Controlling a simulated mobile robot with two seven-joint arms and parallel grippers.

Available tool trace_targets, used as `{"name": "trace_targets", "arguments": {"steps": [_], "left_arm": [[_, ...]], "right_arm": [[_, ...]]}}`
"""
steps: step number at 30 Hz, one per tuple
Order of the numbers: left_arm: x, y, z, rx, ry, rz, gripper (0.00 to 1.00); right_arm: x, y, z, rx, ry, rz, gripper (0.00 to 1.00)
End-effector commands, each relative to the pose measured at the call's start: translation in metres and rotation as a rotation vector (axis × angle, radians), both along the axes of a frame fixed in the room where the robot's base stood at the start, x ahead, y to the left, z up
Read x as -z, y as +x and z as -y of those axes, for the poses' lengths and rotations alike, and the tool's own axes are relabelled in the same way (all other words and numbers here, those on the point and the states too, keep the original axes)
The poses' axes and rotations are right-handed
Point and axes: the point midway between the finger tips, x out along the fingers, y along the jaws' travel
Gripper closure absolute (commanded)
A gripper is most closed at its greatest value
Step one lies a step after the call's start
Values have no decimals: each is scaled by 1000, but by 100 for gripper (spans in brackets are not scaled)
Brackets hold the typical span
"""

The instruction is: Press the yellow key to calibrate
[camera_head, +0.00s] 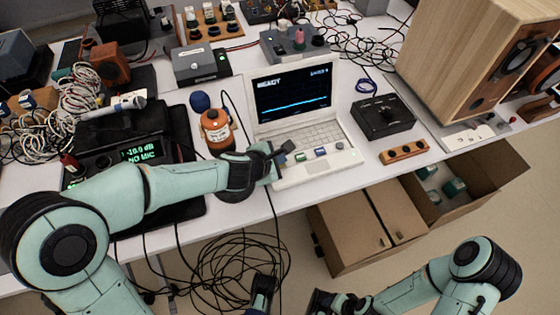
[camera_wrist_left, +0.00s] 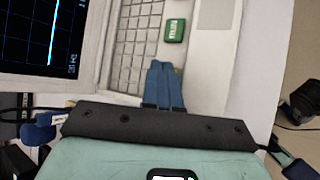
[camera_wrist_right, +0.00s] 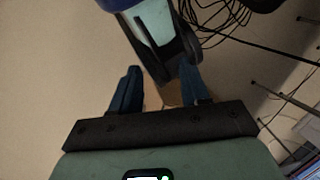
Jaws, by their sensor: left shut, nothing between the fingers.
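The white laptop-like console (camera_head: 343,158) stands open on the table, its screen showing "READY" and a blue trace. My right gripper (camera_wrist_right: 158,85) is open and empty, low in front of the table.
An orange bottle (camera_head: 216,131) stands left of the console. A black box (camera_head: 383,116) and an orange strip (camera_head: 404,152) lie to its right. A wooden speaker (camera_head: 455,60) stands at the back right. Cardboard boxes (camera_head: 345,235) and coiled cables (camera_head: 235,270) are on the floor.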

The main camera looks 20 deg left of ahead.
Motion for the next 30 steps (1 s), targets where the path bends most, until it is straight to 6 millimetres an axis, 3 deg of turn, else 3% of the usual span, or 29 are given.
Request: {"name": "trace_targets", "arguments": {"steps": [1, 14, 30], "left_arm": [[5, 0, 0, 1, 0, -2, 100], [7, 0, 0, 0, 1, -3, 100], [-13, 0, 0, 1, 0, -2, 100]], "right_arm": [[11, -1, 2, 9, -6, -11, 57], [12, -1, 2, 12, -7, -11, 57], [-7, -1, 1, 11, -6, -8, 57]]}}
